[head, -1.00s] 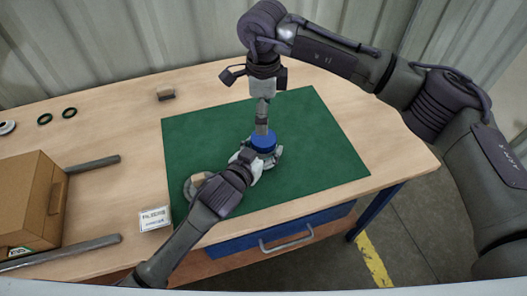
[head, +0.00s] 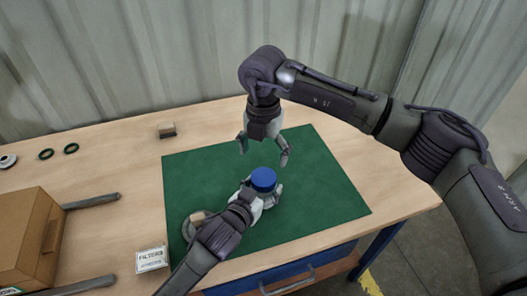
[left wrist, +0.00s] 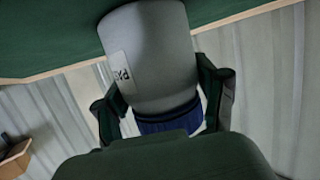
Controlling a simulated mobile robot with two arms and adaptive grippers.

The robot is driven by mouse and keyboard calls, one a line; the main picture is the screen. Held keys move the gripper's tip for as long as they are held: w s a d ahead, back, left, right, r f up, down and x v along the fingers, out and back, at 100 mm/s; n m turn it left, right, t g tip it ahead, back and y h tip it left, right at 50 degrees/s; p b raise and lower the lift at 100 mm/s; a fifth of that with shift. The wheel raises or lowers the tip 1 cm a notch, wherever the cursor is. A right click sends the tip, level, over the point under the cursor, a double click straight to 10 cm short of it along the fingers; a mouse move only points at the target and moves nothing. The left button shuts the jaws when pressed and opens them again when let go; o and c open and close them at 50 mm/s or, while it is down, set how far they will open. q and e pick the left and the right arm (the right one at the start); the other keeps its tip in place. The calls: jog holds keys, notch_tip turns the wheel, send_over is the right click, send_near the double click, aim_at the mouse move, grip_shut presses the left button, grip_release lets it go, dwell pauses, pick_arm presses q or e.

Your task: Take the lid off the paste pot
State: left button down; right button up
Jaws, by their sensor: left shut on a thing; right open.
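The paste pot (head: 268,201) is a pale grey-white jar on the green mat, with its blue lid (head: 263,179) on top. In the left wrist view the pot (left wrist: 150,60) appears upside down with a white label, and the blue lid (left wrist: 168,122) is partly hidden behind my gripper. My left gripper (head: 260,194) is shut around the pot's body, below the lid. My right gripper (head: 263,151) hangs above the lid, fingers pointing down and spread wide. It is empty and apart from the lid.
The green mat (head: 320,190) has free room right of the pot. A round grey object (head: 188,228) lies partly under my left arm. A white sign (head: 151,259), a cardboard box (head: 30,235) and two grey rails (head: 92,201) are at left. A small block (head: 167,131) stands behind the mat.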

aim_at(263, 177)
pick_arm(q)
jog(key=shift+f, duration=0.1)
pick_arm(e)
jog(key=m, duration=0.4)
jog(key=shift+f+m, duration=0.25)
jog(key=shift+m, duration=0.35)
notch_tip(263, 177, down, 8)
jog(key=shift+r, duration=0.2)
